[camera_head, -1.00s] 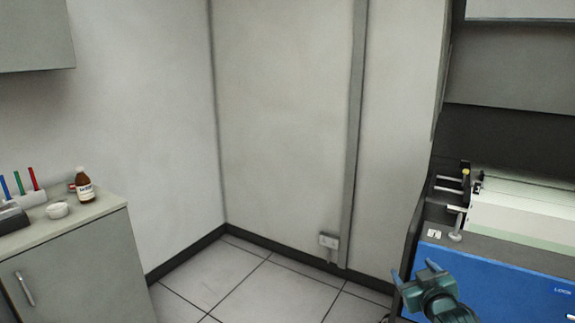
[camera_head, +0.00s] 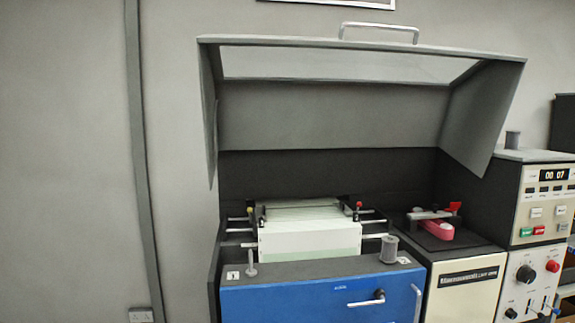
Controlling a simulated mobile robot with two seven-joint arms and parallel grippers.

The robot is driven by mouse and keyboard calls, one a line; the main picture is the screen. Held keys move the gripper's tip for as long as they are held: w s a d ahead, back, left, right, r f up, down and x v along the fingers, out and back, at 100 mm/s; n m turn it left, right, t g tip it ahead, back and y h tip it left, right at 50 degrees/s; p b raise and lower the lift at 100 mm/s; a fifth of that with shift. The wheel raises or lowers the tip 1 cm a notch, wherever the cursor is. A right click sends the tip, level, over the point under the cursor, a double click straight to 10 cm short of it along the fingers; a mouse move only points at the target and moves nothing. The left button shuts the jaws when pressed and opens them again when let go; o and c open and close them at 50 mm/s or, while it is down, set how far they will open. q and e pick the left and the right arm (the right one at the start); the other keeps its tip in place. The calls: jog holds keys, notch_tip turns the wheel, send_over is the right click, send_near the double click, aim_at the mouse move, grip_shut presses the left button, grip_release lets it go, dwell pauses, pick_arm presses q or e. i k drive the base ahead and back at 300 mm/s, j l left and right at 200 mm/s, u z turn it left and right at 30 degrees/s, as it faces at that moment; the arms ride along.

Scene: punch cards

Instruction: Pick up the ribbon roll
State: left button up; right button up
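A small grey spool (camera_head: 389,250) stands upright on the front right of the machine's top, above the blue front panel. Neither of my grippers shows in the head view.
The machine's grey hood (camera_head: 330,130) is raised. Its blue front panel (camera_head: 320,300) has a handle. A stack of pale green-white paper (camera_head: 308,240) sits between rails. A pink item (camera_head: 437,230) lies on the right side unit. The control unit (camera_head: 540,205) has knobs and buttons.

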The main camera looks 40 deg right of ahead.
aim_at(512, 138)
jog(key=z, duration=2.6)
jog(key=i+z, duration=0.4)
jog(key=i, duration=0.4)
jog(key=i+z, duration=0.45)
jog(key=i, duration=0.2)
jog(key=i+j+z, duration=0.1)
jog(key=i+z, duration=0.4)
jog(key=i, duration=1.85)
